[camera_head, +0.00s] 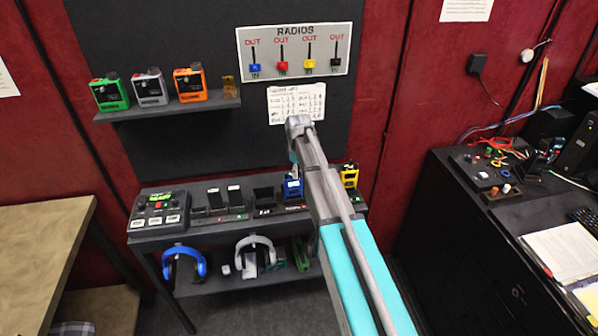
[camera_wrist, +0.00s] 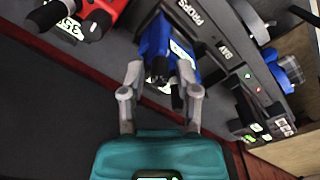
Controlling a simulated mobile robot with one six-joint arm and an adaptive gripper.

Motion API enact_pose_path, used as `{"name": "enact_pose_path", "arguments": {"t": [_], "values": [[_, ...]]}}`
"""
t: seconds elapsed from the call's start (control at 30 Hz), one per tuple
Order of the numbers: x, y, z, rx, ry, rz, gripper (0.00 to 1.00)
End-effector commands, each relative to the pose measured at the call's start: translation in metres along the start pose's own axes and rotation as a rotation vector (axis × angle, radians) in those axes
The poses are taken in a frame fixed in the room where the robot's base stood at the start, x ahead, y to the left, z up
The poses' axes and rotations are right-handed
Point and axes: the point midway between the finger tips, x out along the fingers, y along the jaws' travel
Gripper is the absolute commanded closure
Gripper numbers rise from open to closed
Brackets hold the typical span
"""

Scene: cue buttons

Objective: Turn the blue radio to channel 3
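The blue radio (camera_head: 293,188) stands in the row on the dark shelf in the head view, just left of my arm. In the wrist view the blue radio (camera_wrist: 156,42) is at top centre, with black knobs on its near end and a pale display beside them. My gripper (camera_wrist: 160,70) is open, its two grey fingers on either side of the radio's knob end. No grip shows, and whether a finger touches the radio cannot be told. In the head view my arm hides the fingers.
A red radio (camera_wrist: 100,12) is close by at the wrist view's upper left. A yellow radio (camera_head: 349,177) stands right of my arm. Empty charger slots (camera_head: 232,196) and a control box (camera_head: 160,212) are to the left. A RADIOS board (camera_head: 296,31) hangs above.

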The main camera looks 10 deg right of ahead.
Motion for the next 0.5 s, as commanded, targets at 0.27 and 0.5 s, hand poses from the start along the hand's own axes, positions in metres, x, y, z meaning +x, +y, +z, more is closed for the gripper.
{"name": "enact_pose_path", "arguments": {"t": [0.27, 0.5], "values": [[0.0000, 0.0001, 0.0000, -0.001, 0.000, 0.000, 0.43], [0.0000, 0.0001, 0.0001, -0.012, 0.000, 0.000, 0.43]]}}
